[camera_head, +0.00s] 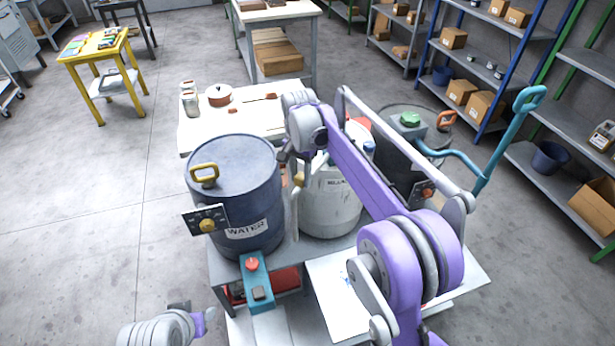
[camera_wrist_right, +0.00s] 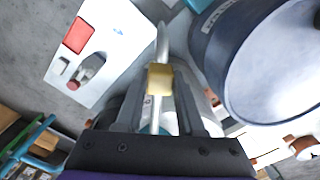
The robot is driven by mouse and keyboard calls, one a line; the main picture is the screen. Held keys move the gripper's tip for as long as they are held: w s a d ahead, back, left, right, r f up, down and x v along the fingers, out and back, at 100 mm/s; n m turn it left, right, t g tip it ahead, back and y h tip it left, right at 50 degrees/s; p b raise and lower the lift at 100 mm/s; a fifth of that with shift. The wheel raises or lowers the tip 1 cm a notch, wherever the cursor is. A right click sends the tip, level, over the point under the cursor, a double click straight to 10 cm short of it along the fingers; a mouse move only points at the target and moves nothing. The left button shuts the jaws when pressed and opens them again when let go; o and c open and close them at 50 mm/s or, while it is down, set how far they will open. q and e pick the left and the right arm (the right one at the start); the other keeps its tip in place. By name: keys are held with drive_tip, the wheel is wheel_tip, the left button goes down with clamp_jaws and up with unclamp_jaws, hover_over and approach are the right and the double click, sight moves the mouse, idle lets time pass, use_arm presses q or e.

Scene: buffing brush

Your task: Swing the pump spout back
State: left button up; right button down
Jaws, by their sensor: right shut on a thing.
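The pump spout shows in the right wrist view as a pale pointed rod (camera_wrist_right: 163,38) with a brass block (camera_wrist_right: 160,79) on it. My right gripper (camera_wrist_right: 160,95) is shut on the brass block, with a finger on each side. In the head view the brass part (camera_head: 299,180) and a pale curved spout (camera_head: 293,214) show between the blue WATER drum (camera_head: 232,190) and the white container (camera_head: 330,203). My right gripper (camera_head: 291,158) is there, and my arm hides much of the pump. My left gripper (camera_head: 204,323) is low at the left; its jaws are unclear.
A turquoise box with a red button (camera_head: 252,265) hangs at the cart's front. A dark drum (camera_head: 392,165) with a turquoise lever (camera_head: 500,135) stands right. Open floor lies left.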

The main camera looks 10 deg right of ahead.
use_arm(q)
drive_tip(key=shift+d+r, duration=0.1)
use_arm(e)
drive_tip(key=shift+w+a, duration=0.1)
drive_tip(key=c, duration=0.9)
unclamp_jaws()
drive_tip(key=o, duration=0.4)
drive_tip(key=shift+w, duration=0.1)
drive_tip(key=shift+r, duration=0.25)
use_arm(q)
drive_tip(key=shift+w+r+p, duration=0.5)
drive_tip(key=shift+r+p, duration=0.05)
drive_tip(key=shift+r, duration=0.25)
use_arm(e)
wheel_tip(320, 180, up, 10)
drive_tip(key=shift+r, duration=0.2)
